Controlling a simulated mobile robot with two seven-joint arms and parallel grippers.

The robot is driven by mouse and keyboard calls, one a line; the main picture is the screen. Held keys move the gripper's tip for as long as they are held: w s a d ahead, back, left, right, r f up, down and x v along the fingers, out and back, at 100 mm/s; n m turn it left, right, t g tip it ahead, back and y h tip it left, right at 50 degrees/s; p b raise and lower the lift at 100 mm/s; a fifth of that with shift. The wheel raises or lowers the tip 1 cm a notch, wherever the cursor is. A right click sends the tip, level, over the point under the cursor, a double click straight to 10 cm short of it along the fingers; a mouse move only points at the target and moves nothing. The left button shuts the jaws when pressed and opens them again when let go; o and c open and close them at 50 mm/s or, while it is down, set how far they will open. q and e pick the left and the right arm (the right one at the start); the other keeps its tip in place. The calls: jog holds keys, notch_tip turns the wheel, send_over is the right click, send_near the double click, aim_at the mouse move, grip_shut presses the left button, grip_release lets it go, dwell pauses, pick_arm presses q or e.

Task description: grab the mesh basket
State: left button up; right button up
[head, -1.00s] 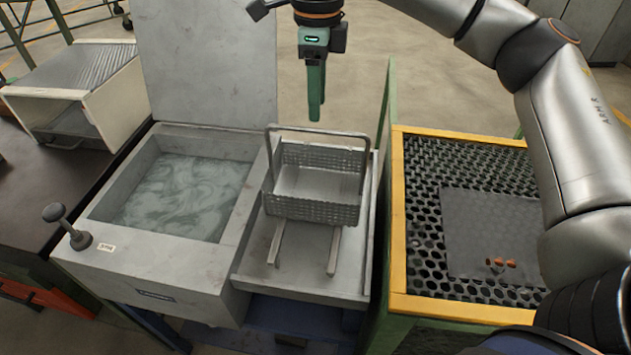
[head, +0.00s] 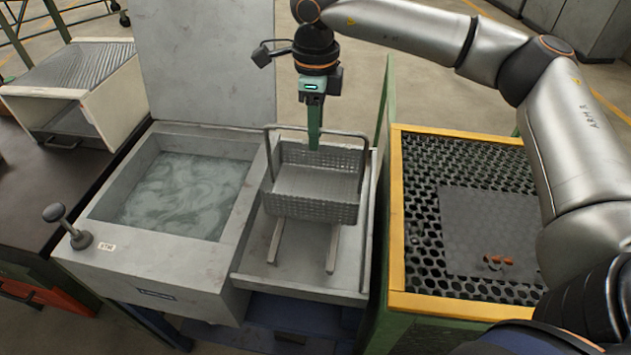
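The mesh basket (head: 311,207) is a grey metal basket with an upright bar handle. It stands level on two rails of the grey tray beside the bath, and looks empty. My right gripper (head: 314,147) comes down from above, its green fingers pointing down at the middle of the handle's top bar. The fingers overlap the bar in this view and their tips show against the basket's far wall. I see them nearly edge-on, so the gap between them and any contact with the bar are hidden. My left gripper is out of view.
A bath (head: 178,195) of murky liquid with a raised lid (head: 208,60) adjoins on the left. A knob (head: 68,225) stands at its front corner. On the right is a yellow-framed perforated table (head: 424,245) with a grey plate and small orange-brown pieces. A green post stands between.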

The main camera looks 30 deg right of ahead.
grip_shut()
dwell(1.1)
